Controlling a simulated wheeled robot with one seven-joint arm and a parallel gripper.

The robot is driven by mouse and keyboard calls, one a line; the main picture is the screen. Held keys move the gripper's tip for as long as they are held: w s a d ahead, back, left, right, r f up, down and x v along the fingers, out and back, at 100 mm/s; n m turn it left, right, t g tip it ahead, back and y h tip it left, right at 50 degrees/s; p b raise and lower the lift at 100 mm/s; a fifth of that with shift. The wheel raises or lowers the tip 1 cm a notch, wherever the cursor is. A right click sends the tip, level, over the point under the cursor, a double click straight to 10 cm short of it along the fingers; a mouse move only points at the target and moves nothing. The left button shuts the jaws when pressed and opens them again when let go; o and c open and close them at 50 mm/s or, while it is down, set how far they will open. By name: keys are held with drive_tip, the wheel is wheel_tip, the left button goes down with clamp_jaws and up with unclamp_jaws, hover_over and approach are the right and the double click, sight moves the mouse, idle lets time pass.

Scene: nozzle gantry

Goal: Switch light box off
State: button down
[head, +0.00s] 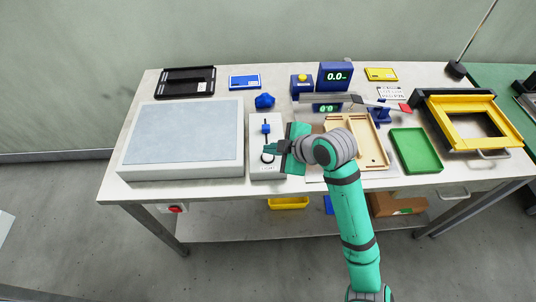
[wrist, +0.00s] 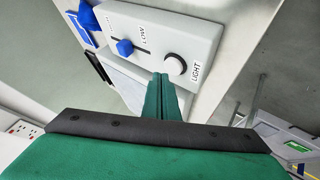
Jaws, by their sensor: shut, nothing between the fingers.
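The light box (head: 185,133) is a wide white box with a flat grey-blue top at the left of the table; its top shows no clear glow. Beside it stands a white control box (head: 258,174) with a blue slider (head: 266,128) and a round dark-rimmed button (head: 267,158) marked LIGHT. In the wrist view the button (wrist: 175,66) has a pale face, and the blue slider (wrist: 124,47) sits farther along its slot. My gripper (head: 270,149) is shut and empty over the control box. Its tips (wrist: 163,77) appear right beside the button; I cannot tell whether they touch it.
A blue lump (head: 264,101) lies behind the control box. A wooden tray (head: 367,143), green tray (head: 416,151) and yellow frame (head: 470,122) fill the right.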

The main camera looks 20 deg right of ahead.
sight(270, 158)
drive_tip(key=shift+r, duration=2.55)
